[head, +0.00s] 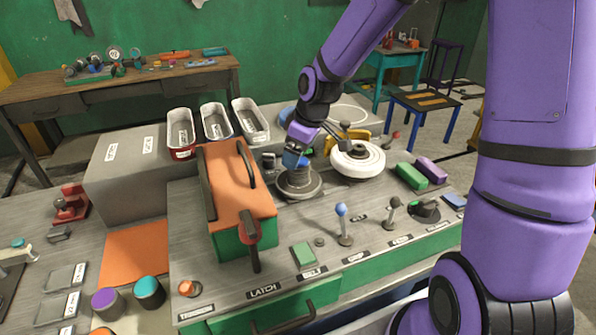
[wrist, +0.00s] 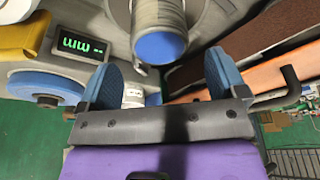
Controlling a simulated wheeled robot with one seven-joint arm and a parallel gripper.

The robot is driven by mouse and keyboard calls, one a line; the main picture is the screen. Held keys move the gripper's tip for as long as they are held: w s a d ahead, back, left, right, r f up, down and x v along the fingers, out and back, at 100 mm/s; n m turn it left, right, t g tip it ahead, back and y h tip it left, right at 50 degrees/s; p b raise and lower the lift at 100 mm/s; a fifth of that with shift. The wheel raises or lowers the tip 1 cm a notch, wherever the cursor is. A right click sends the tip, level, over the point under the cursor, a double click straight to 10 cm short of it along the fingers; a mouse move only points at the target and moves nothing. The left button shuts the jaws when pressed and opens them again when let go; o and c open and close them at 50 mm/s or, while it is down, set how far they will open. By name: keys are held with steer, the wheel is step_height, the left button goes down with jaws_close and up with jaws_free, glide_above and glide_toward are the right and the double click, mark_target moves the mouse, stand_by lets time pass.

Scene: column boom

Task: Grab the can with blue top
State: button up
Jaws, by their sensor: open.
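A grey ribbed can with a blue top (wrist: 160,48) shows at the upper middle of the wrist view. In the head view its grey body (head: 299,180) stands upright on a round grey base, with its top partly hidden by my gripper. My gripper (head: 296,158) is open, with blue fingertips, close above the can. In the wrist view the fingers of my gripper (wrist: 160,72) are spread to either side of the blue top, with a gap around it. I cannot tell whether they touch it.
An orange-topped green box (head: 240,180) with handles stands left of the can. A white round wheel (head: 357,160) stands close at right. Upright levers (head: 343,225) stand in front. Cans with teal (head: 149,290) and purple (head: 107,302) tops stand at the lower left.

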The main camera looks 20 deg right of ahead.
mark_target(300, 177)
steer(key=x, duration=0.4)
steer(key=shift+s+d, duration=0.25)
steer(key=shift+s, duration=0.2)
steer(key=shift+x, duration=0.75)
steer(key=shift+w, duration=0.1)
steer(key=c, duration=1.2)
